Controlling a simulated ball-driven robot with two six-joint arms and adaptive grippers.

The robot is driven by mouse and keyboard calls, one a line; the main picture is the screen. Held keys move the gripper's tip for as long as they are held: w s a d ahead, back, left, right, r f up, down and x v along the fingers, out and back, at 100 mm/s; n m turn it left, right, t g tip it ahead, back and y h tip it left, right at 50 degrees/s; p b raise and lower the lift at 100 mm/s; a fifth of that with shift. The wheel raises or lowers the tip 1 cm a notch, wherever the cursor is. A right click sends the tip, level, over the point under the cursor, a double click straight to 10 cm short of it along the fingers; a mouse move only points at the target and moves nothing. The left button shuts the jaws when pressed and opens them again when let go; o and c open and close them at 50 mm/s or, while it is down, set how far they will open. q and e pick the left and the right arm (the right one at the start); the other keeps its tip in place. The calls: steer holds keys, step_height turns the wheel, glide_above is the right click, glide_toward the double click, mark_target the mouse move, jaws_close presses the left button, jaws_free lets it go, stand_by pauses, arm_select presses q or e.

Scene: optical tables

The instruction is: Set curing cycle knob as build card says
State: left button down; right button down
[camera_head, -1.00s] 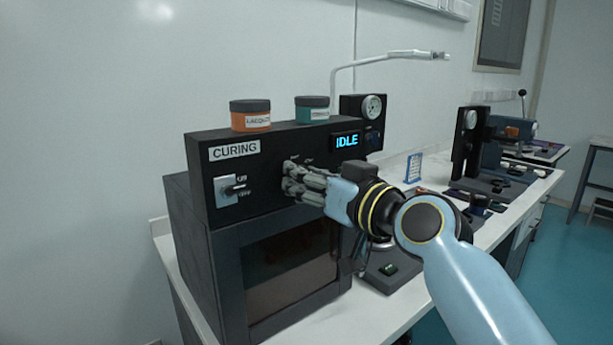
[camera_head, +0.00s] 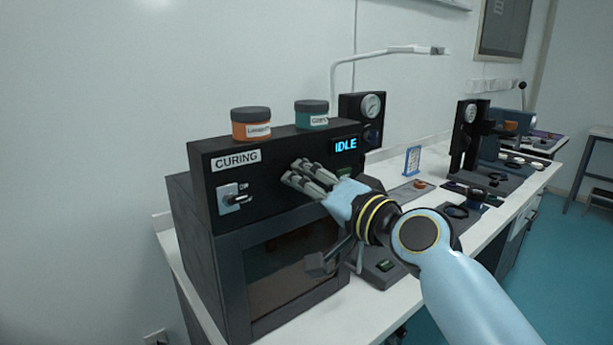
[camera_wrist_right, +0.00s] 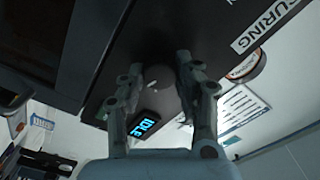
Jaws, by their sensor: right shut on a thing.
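The dark curing unit (camera_head: 197,150) stands at the left end of the bench, with a CURING label and a display (camera_head: 346,144) reading IDLE. My right gripper (camera_head: 297,172) is at the middle of its front panel, and its fingers hide the cycle knob there. In the right wrist view, the two fingers of the gripper (camera_wrist_right: 158,78) stand on either side of a round dark knob (camera_wrist_right: 157,84) and are shut on it. The knob's setting cannot be read. A small blue-edged card (camera_head: 412,160) stands on the bench; its text is too small to read. My left gripper is out of view.
An ON/OFF switch (camera_head: 230,195) is left of the gripper on the panel. An orange jar (camera_head: 251,124) and a teal jar (camera_head: 312,114) stand on top of the unit. A gauge box (camera_head: 362,118) is behind it. Other equipment (camera_head: 478,150) stands farther along the bench.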

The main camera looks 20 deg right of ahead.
steer(key=shift+m+p, duration=0.35)
steer(key=shift+m, duration=0.75)
steer(key=c, duration=0.9)
jaws_free()
steer(key=shift+c, duration=0.2)
steer(key=v, duration=1.2)
